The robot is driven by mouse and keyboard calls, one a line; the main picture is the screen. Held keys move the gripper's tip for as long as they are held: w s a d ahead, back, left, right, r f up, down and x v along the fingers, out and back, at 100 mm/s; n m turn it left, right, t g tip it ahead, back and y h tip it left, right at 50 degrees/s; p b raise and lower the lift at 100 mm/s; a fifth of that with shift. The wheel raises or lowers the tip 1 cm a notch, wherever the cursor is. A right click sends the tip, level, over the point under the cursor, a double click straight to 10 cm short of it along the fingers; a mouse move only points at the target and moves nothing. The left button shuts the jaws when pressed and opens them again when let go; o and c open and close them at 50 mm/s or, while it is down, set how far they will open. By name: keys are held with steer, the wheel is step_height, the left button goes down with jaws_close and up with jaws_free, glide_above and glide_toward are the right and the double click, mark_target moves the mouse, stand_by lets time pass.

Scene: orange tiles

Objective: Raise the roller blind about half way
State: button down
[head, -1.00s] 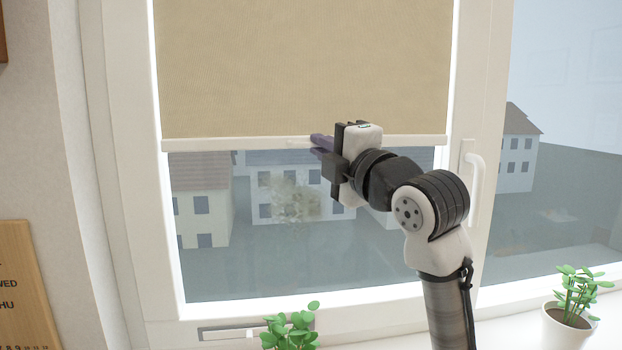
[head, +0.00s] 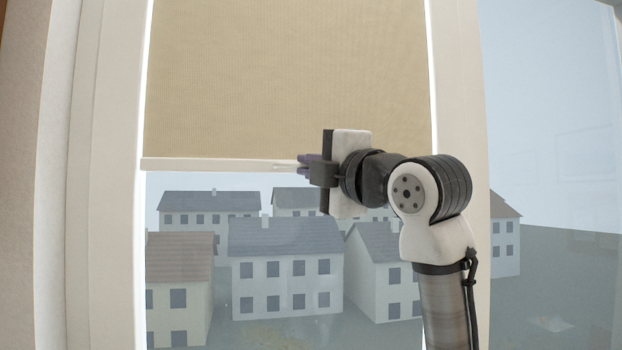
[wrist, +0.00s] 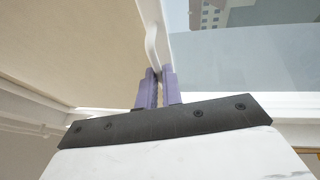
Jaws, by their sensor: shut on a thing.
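The tan roller blind (head: 285,75) covers the upper part of the window, with a pale bottom bar (head: 210,164) along its lower edge. The right part of the bar is hidden behind my gripper in the head view.
The white window frame (head: 105,180) stands left of the blind, and another upright (head: 462,90) stands to the right, behind my arm. Clear glass lies below the bar, with houses (head: 285,265) outside. No object shows between the bar and the glass below.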

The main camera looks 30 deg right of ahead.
steer(key=c, duration=1.6)
jaws_free()
steer(key=shift+o, duration=0.2)
steer(key=b+v, duration=0.5)
steer(key=v, duration=0.8)
steer(key=shift+s+f, duration=0.15)
steer(key=shift+s, duration=0.25)
steer(key=shift+d, duration=0.1)
